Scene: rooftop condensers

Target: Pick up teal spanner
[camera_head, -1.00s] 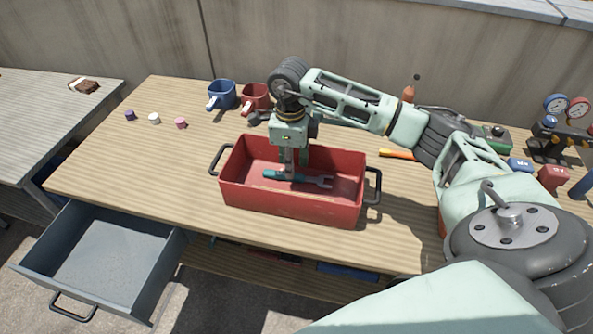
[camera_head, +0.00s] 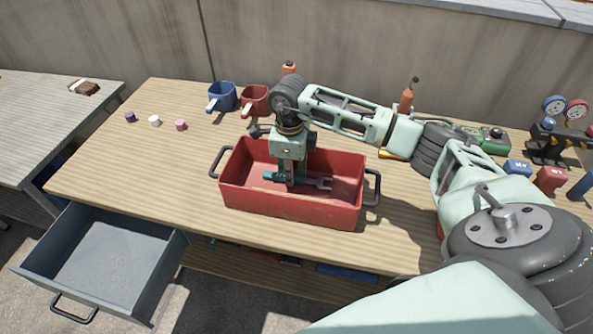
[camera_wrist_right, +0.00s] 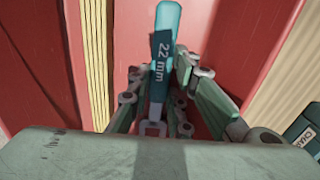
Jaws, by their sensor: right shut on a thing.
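The teal spanner (camera_head: 318,183) lies in the red tray (camera_head: 243,195) on the workbench, its grey open jaw pointing right. In the right wrist view the teal handle of the spanner (camera_wrist_right: 163,55) reads "22 mm". My right gripper (camera_head: 289,180) points down into the tray and is shut on the spanner near the middle. In the right wrist view the fingers of my right gripper (camera_wrist_right: 168,100) stand on both sides of it. The fingers hide part of the spanner in the head view. I cannot tell whether the spanner touches the tray floor. My left gripper is not in view.
A blue cup (camera_head: 222,97) and a red cup (camera_head: 255,100) stand behind the tray. Small purple, white and pink pieces lie at the back left. A grey drawer (camera_head: 110,255) is open at the front left. A gauge set (camera_head: 560,130) stands at the right.

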